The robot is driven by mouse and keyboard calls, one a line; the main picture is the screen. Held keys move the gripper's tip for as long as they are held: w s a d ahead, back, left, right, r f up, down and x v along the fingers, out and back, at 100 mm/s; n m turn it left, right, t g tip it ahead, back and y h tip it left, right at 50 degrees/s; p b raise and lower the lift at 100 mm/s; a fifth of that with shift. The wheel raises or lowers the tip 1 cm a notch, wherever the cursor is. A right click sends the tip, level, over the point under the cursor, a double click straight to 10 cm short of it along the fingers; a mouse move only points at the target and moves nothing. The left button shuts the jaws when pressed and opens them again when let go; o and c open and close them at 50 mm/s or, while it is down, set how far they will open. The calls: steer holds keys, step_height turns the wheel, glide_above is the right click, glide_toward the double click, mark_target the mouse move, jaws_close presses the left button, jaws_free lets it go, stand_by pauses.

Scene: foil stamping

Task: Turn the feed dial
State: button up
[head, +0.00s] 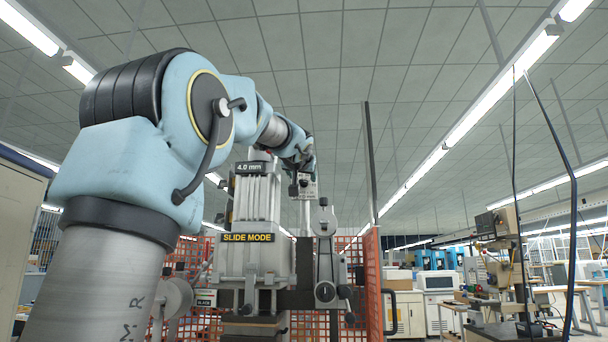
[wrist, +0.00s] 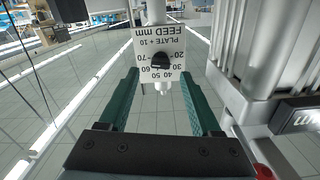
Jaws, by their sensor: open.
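The feed dial is a small black knob (wrist: 161,61) on a white plate (wrist: 150,42) marked "FEED mm" with a number scale. In the wrist view the lettering is upside down. The plate also shows, small, in the head view (head: 308,190), on a post at the top of the machine. My gripper (wrist: 161,76) is open, with its two green fingers apart on either side of the knob in the picture. No contact with the knob shows. How far the fingertips are from it in depth I cannot tell.
The grey stamping machine (head: 256,195) has labels "4.0 mm" and "SLIDE MODE". Its ribbed housing stands close to the right finger in the wrist view. An orange mesh fence (head: 374,285) stands behind. A dark post (head: 371,160) rises to the right.

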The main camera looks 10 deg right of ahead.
mark_target(304, 182)
steer(key=shift+p+x, duration=0.65)
steer(key=shift+x, duration=1.3)
steer(key=shift+c, duration=0.2)
jaws_close()
